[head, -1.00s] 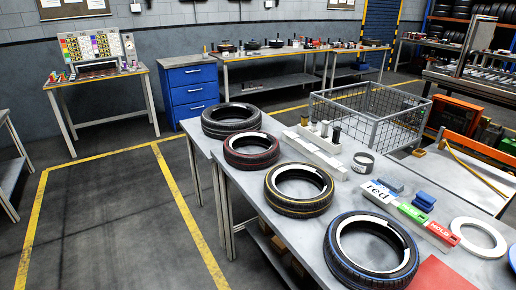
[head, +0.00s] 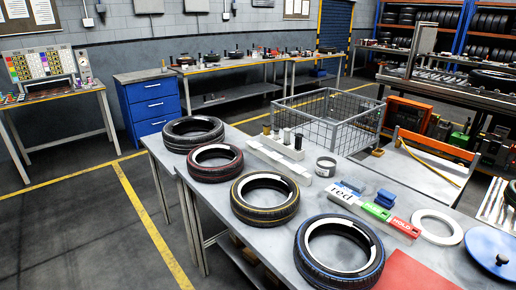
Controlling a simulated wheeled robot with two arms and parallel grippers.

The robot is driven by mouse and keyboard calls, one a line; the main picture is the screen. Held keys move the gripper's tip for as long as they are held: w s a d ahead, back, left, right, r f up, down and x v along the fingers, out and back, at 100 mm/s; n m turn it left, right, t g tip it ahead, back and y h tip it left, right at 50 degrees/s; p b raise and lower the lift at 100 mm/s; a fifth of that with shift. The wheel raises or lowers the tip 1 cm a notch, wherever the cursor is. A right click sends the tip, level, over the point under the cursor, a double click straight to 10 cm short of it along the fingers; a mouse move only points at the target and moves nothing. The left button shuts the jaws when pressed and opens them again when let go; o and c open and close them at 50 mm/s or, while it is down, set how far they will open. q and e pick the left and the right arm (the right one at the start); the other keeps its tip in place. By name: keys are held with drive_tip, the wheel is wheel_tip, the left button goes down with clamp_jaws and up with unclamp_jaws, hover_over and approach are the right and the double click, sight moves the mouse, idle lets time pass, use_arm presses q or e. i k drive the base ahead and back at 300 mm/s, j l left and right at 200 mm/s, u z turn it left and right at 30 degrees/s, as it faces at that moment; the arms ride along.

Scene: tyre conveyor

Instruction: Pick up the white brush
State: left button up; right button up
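I cannot make out a white brush for certain in this view. Several small upright items, some with dark tops, stand in a long white rack (head: 279,157) on the near table; they are too small to tell apart. Neither of my grippers is in view.
The near table (head: 215,215) carries several tyres, the closest being a blue-striped tyre (head: 340,252). Right of them are a grey tin (head: 326,167), coloured blocks (head: 377,211), a white ring (head: 437,227) and a blue disc (head: 491,250). A wire basket (head: 330,120) stands behind. The floor at left is clear.

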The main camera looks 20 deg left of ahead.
sight(286, 137)
drive_tip(key=i+j+z, duration=0.15)
drive_tip(key=j, duration=0.4)
drive_tip(key=i+j+z, duration=0.2)
drive_tip(key=j, duration=0.4)
drive_tip(key=j+z, duration=0.15)
drive_tip(key=j, duration=0.45)
drive_tip(key=i+j+z, duration=0.15)
drive_tip(key=j, duration=0.45)
